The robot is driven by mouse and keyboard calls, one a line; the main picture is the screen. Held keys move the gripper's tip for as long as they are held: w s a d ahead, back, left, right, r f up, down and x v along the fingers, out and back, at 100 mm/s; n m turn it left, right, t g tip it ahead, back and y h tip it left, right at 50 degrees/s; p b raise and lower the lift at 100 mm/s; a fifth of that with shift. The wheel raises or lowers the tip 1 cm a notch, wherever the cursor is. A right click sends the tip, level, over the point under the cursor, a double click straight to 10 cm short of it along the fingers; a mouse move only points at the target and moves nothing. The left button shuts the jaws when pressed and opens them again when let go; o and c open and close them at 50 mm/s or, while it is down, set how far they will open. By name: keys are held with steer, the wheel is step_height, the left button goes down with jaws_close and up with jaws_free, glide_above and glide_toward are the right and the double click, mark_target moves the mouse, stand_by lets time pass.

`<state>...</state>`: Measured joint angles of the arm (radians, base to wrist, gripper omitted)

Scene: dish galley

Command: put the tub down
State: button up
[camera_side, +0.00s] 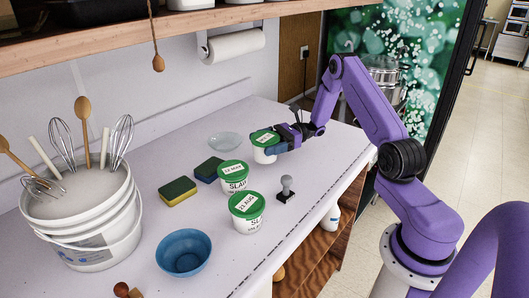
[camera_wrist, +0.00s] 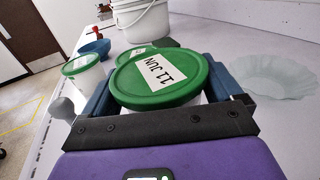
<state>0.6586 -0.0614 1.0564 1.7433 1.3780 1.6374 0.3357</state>
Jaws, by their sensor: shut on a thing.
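My gripper (camera_side: 279,141) is shut on a white tub (camera_side: 265,155) with a green lid, near the back right of the white counter. In the wrist view the tub's lid (camera_wrist: 160,80) carries a label reading 11 JUN, and a blue finger is on each side of it. The tub looks upright. I cannot tell whether its base touches the counter. Two similar green-lidded tubs stand nearer the front: one in the middle (camera_side: 234,180) and one closer (camera_side: 246,216), whose label seems to read 15 AUG.
A glass dish (camera_side: 225,141) lies left of the held tub. Two sponges (camera_side: 178,191), a grey-knobbed stamp (camera_side: 286,187), a blue bowl (camera_side: 183,254) and a bucket of utensils (camera_side: 90,215) stand on the counter (camera_side: 310,218). A shelf (camera_side: 110,42) overhangs the back.

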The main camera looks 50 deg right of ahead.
steer(key=shift+w+f, duration=0.3)
steer(key=shift+f, duration=1.5)
steer(key=o, duration=0.9)
steer(key=shift+f, duration=0.15)
steer(key=shift+o, duration=0.2)
